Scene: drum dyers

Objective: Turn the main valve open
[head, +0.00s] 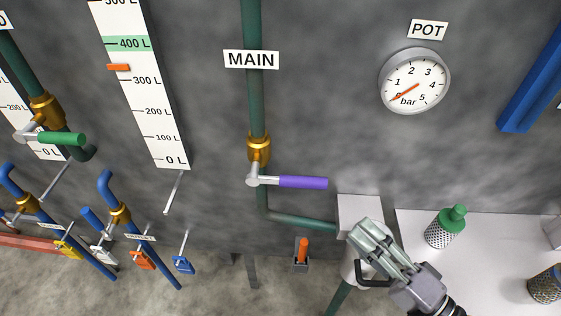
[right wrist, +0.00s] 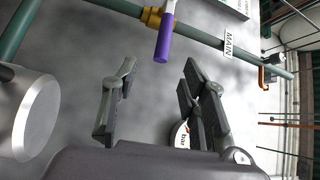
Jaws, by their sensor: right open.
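The main valve is a brass fitting (head: 259,147) on the green pipe under the MAIN label (head: 251,60). Its purple lever (head: 303,182) points right in the head view, across the vertical pipe. In the right wrist view the purple lever (right wrist: 163,45) hangs beyond my fingertips, apart from them. My right gripper (head: 367,234) is open and empty, below and to the right of the lever. Its two fingers stand apart in the right wrist view (right wrist: 160,80). My left gripper does not show.
A POT gauge (head: 414,81) hangs upper right, its orange needle low. A green-handled valve (head: 62,139) and blue pipes with coloured tags are at left. The wall around the purple lever is clear.

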